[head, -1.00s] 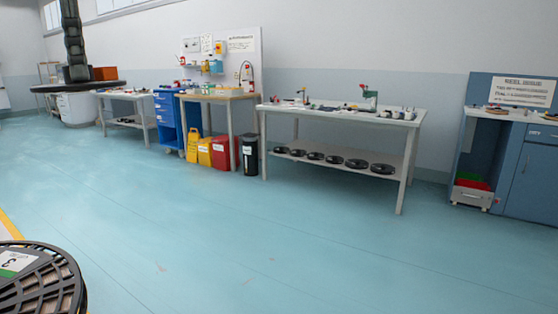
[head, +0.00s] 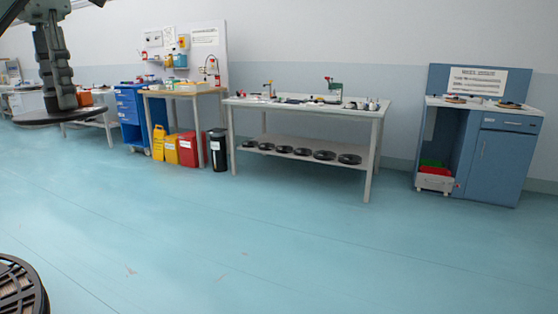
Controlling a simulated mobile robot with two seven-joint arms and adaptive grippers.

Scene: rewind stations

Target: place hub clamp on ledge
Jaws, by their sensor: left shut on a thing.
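My left gripper (head: 62,100) hangs down from the top left corner, dark and closed. It is shut on a flat dark disc (head: 35,119), which it holds level in the air. This may be the hub clamp, but I cannot tell for certain. The gripper hides part of the disc's far side. No ledge can be picked out with certainty. My right gripper is not in view.
A black slotted reel (head: 18,288) shows at the bottom left corner. A white workbench (head: 375,112) has several black reels on its lower shelf. A blue cabinet (head: 497,165) with a sign stands at right. Bins and a blue drawer cart (head: 130,112) stand left. The middle floor is clear.

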